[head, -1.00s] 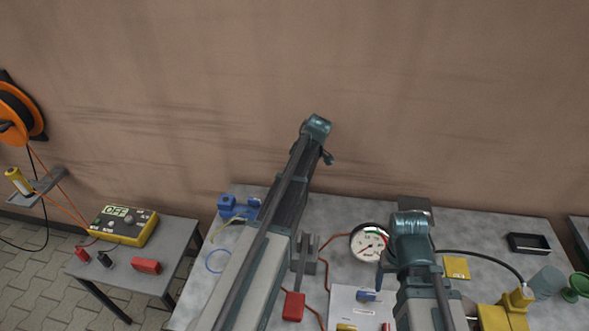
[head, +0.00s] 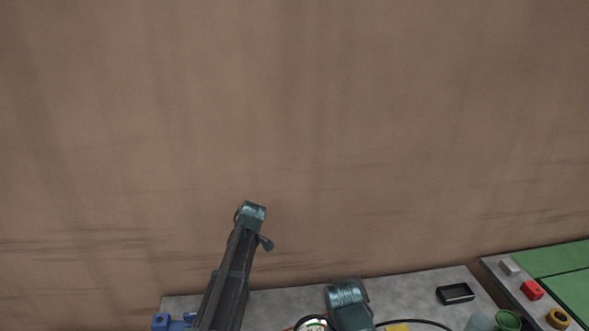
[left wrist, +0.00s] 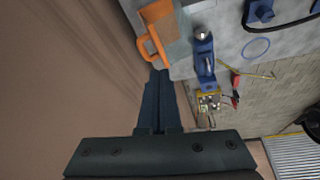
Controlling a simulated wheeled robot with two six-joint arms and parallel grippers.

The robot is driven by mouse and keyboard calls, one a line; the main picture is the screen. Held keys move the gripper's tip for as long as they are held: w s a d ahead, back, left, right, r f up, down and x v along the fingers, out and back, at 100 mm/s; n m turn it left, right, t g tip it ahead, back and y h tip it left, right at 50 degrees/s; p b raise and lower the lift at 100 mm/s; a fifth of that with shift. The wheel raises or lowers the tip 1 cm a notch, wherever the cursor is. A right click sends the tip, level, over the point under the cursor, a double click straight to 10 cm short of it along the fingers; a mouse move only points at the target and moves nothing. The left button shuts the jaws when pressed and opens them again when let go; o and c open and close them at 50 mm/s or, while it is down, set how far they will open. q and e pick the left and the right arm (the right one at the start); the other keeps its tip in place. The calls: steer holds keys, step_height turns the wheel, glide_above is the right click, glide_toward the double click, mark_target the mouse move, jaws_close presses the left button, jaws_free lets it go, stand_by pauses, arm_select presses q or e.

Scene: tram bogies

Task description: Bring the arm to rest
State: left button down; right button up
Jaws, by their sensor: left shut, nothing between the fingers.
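In the left wrist view my left gripper (left wrist: 158,78) is shut, with nothing between its dark fingers. It points toward the edge of a grey bench top (left wrist: 226,22), and an orange handle-like part (left wrist: 152,42) shows just beyond the tips. In the head view my left arm (head: 232,275) reaches up from the bottom with its joint in front of the wall; its fingers cannot be made out there. My right arm (head: 349,306) shows only at the bottom middle, and its gripper is not visible.
A blue vise-like tool (left wrist: 205,62) lies near the left gripper. In the head view a black tray (head: 455,293), a green cup (head: 507,321) and a red block (head: 532,290) stand at the right. The brown wall (head: 300,120) fills the area behind; the space before it is clear.

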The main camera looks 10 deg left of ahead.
arm_select(q)
steer(key=s+d+f+m+h+b, duration=0.1)
steer(key=s+d+f+m+h, duration=0.1)
steer(key=s+d+m, duration=1.9)
steer(key=s+d+h, duration=0.1)
steer(key=s+d, duration=0.1)
steer(key=s, duration=0.3)
steer(key=shift+f+m+g, duration=0.3)
steer(key=shift+f+m, duration=0.05)
steer(key=shift+m, duration=0.05)
steer(key=shift+s, duration=0.1)
